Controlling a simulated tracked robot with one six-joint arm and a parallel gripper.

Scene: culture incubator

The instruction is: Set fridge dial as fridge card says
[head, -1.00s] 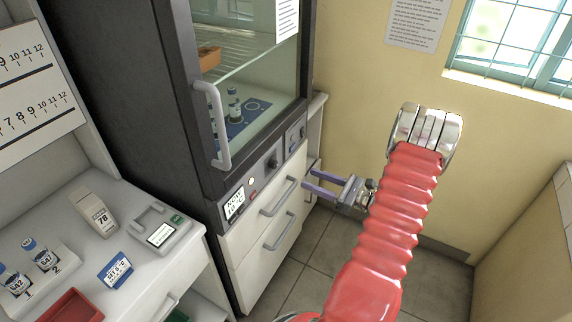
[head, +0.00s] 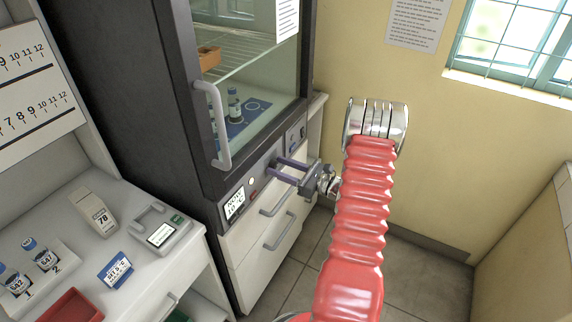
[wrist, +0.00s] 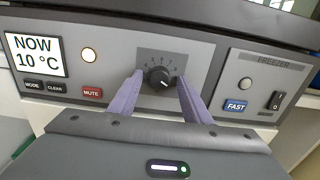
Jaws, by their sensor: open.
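The fridge dial (wrist: 159,77) is a black round knob with a pale pointer mark and a printed scale above it, in the wrist view. Its pointer's exact setting is too small to read. My gripper (wrist: 158,78) is open, with its purple fingers on the left and right of the dial; I cannot tell whether they touch it. In the head view my gripper (head: 280,170) reaches the panel and hides the dial. The fridge display (wrist: 36,54) reads NOW 10 °C.
The panel also has MODE, CLEAR and a red MUTE button (wrist: 92,92), a blue FAST button (wrist: 236,105) and a black rocker switch (wrist: 277,100) under FREEZER. The fridge door handle (head: 216,125) is above, drawer handles (head: 279,232) below.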

